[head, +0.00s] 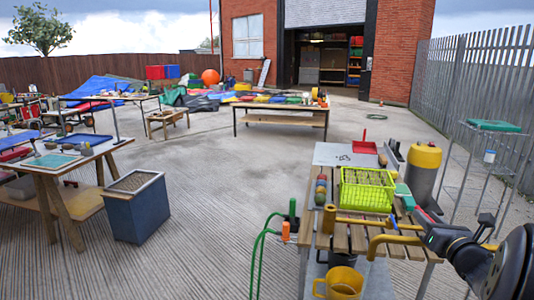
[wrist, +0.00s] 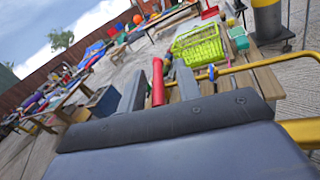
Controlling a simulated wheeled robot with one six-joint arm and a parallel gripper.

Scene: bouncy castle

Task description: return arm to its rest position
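My gripper (head: 425,217) is at the right end of the slatted workbench in the head view, with my dark arm coming in from the lower right. In the wrist view the two grey fingers of my gripper (wrist: 157,88) stand apart. A red upright rod (wrist: 157,80) shows in the gap between them, with slight space at its sides. I cannot tell how far beyond the fingers it is. No thing is seen gripped.
The workbench (head: 338,236) carries a lime-green basket (head: 367,190), a red tray (head: 364,147) and a yellow pipe (head: 385,224) near my gripper. A yellow-topped post (head: 424,165) and metal rack (head: 478,180) stand to the right. Open paving (head: 230,195) lies left.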

